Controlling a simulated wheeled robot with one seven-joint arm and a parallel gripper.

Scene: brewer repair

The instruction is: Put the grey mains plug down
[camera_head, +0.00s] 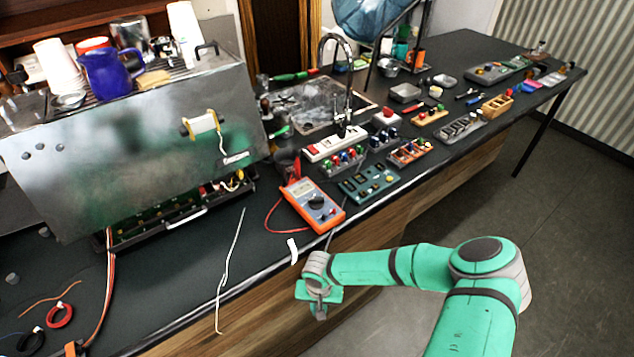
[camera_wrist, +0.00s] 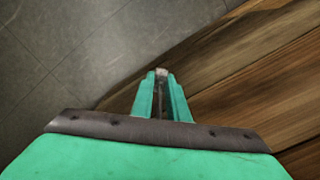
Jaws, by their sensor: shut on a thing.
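My gripper (camera_head: 318,305) is in front of the counter's front edge, over the wooden front panel in the head view. In the wrist view, its two green fingers (camera_wrist: 161,90) are close together and shut on a small grey piece, the grey mains plug (camera_wrist: 161,72), at the fingertips. Most of the plug is hidden between the fingers, and I cannot make out its pins or cord. Floor and wood panels lie beyond the fingertips. In the head view the plug cannot be told clearly from the gripper.
A white power strip (camera_head: 335,143) lies on the dark counter near the sink (camera_head: 310,103). An orange multimeter (camera_head: 313,205) is near the front edge. The steel brewer (camera_head: 130,140) stands at left. A white cord (camera_head: 229,265) crosses the edge. Some counter between brewer and multimeter is clear.

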